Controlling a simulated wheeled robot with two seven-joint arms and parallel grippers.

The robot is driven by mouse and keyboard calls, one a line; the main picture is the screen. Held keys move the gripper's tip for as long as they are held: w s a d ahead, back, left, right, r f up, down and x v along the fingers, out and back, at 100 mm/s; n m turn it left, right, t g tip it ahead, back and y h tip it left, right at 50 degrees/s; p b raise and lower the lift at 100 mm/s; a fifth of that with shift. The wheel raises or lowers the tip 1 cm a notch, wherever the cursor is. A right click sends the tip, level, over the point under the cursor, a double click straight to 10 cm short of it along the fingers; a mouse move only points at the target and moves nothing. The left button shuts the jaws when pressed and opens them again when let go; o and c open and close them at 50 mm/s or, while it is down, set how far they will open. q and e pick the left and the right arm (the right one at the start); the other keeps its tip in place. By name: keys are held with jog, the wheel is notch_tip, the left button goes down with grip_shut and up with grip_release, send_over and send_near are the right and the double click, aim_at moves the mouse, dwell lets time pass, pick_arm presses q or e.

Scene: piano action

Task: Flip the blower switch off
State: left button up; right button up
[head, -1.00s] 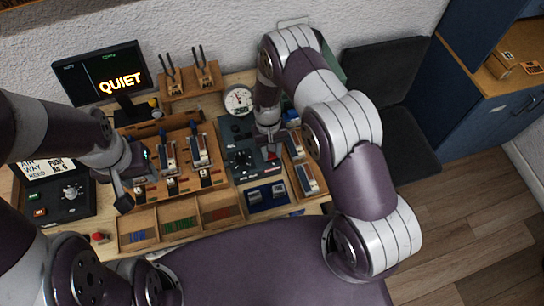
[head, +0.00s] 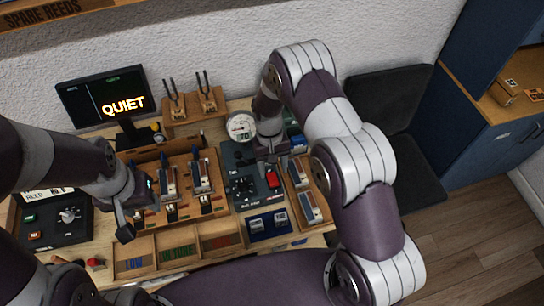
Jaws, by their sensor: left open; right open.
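A red switch (head: 273,180) sits at the right side of a dark control panel (head: 243,203) in the middle of the bench. I take it for the blower switch; its label and its on or off position are too small to tell. My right gripper (head: 271,158) points down just behind the red switch, open and empty, partly hidden by its own wrist. I cannot tell whether it touches the panel. My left gripper (head: 128,212) is open at the left of the wooden reed rack (head: 184,214), apart from the switch.
A round gauge (head: 241,127) stands behind the panel. A screen (head: 102,98) reads QUIET. Labelled wooden bins (head: 177,253) line the front edge. A wooden tray (head: 307,205) with metal pieces lies right of the panel. Tuning forks (head: 191,95) stand at the back.

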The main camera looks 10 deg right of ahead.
aim_at(275, 180)
jog(key=b+v, duration=0.2)
jog(key=v, duration=0.6)
jog(key=s+d+r+t+b, duration=0.1)
jog(key=s+d+t+b, duration=0.1)
jog(key=s, duration=0.6)
jog(key=s+d+r+t+b, duration=0.2)
jog(key=s+d+b, duration=0.2)
jog(key=s, duration=0.4)
jog(key=shift+r, duration=0.2)
jog(key=shift+s, duration=0.1)
